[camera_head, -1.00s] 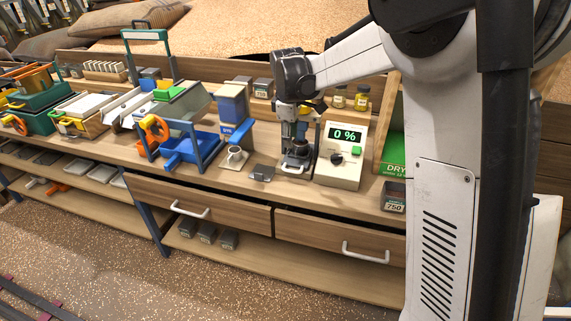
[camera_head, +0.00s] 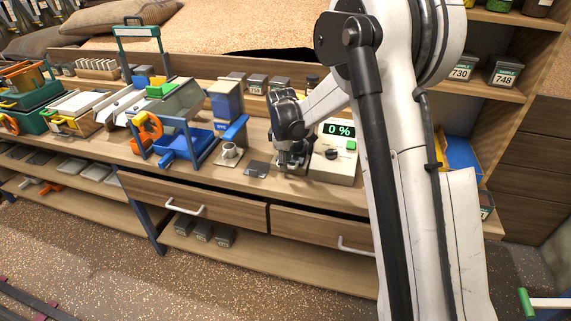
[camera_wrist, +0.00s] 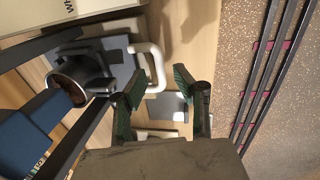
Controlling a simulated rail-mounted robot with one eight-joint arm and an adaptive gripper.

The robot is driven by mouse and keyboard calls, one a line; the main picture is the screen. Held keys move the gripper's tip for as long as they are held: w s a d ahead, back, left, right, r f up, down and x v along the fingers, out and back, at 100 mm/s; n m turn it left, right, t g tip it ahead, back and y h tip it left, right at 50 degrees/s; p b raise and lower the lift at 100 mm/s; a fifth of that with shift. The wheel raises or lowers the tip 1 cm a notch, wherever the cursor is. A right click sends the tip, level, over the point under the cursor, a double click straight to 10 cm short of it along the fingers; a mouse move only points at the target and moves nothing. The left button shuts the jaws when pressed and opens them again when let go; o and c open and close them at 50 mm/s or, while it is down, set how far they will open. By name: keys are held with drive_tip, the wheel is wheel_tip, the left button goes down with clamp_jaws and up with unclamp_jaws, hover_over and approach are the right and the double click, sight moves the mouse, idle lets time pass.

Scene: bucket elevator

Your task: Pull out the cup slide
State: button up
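The cup slide shows in the wrist view as a dark grey plate (camera_wrist: 118,58) with a white loop handle (camera_wrist: 158,66). A metal cup (camera_wrist: 75,84) with brown contents sits on it. My gripper (camera_wrist: 158,76) is open, its two green-padded fingers apart. The handle's outer bar appears between the fingertips in the wrist view; I cannot tell whether they touch it. In the head view my gripper (camera_head: 287,166) is low in front of the slide's stand and hides most of the slide.
A meter reading 0 % (camera_head: 335,150) stands close to the gripper's right. A flat dark plate (camera_head: 256,169) and a small white cup holder (camera_head: 229,154) lie to its left. Drawers with white handles (camera_head: 186,208) are below the bench edge. Blue-framed equipment (camera_head: 188,143) stands further left.

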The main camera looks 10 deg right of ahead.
drive_tip(key=shift+w+f, duration=0.1)
drive_tip(key=shift+f, duration=0.5)
clamp_jaws()
